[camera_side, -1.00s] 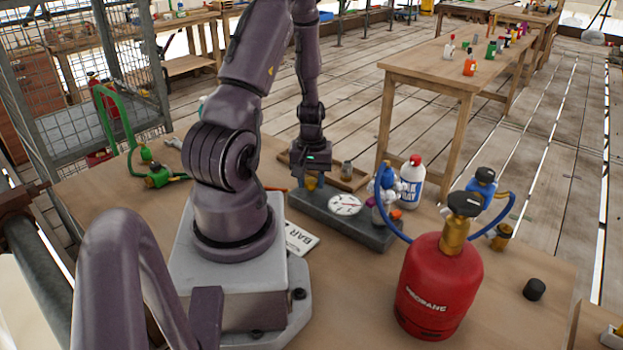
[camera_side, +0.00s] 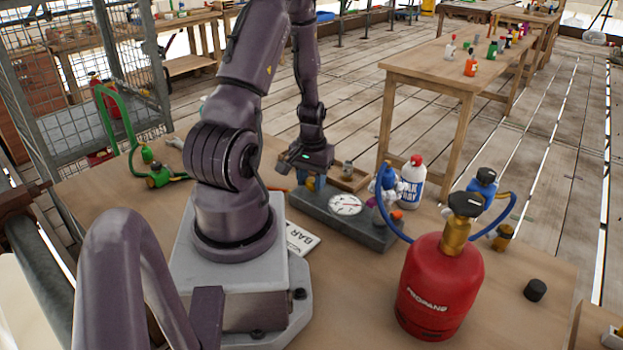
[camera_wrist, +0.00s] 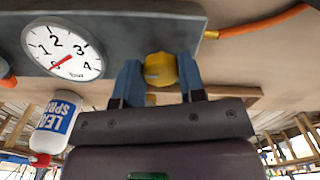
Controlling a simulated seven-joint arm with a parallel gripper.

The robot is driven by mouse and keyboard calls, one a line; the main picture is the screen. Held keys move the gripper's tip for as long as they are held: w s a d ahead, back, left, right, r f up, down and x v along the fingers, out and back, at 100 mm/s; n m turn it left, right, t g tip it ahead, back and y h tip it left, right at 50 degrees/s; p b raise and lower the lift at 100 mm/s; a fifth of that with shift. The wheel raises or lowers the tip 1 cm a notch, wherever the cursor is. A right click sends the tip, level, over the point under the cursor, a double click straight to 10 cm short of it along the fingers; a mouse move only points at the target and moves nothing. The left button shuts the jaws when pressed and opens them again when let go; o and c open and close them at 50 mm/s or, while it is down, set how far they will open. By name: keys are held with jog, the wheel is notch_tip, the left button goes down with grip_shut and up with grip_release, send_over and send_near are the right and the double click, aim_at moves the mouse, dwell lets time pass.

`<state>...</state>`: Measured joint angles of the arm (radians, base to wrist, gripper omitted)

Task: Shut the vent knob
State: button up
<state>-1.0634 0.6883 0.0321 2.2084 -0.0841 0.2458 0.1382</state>
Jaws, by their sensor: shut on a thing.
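The vent knob (camera_wrist: 160,70) is a yellow faceted knob at the end of a dark grey block (camera_wrist: 130,20). My gripper (camera_wrist: 160,74) has its two blue fingers shut on it, one on each side. In the side view my gripper (camera_side: 314,183) stands upright over the left end of the grey block (camera_side: 368,236), and the knob is mostly hidden. A round white gauge (camera_wrist: 63,50) with a red needle is set in the block; it also shows in the side view (camera_side: 345,204). The knob's open or shut position cannot be told.
A white leak-spray bottle (camera_side: 411,184) and blue hoses stand just beyond the block. A red propane cylinder (camera_side: 441,285) stands at the right front. An orange hose (camera_wrist: 262,20) leaves the block's end near the knob. A wooden tray (camera_side: 349,180) lies behind.

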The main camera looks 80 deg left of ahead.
aim_at(311, 182)
jog(key=o, duration=0.9)
jog(key=shift+o, duration=0.2)
notch_tip(311, 182, up, 13)
dwell(0.3)
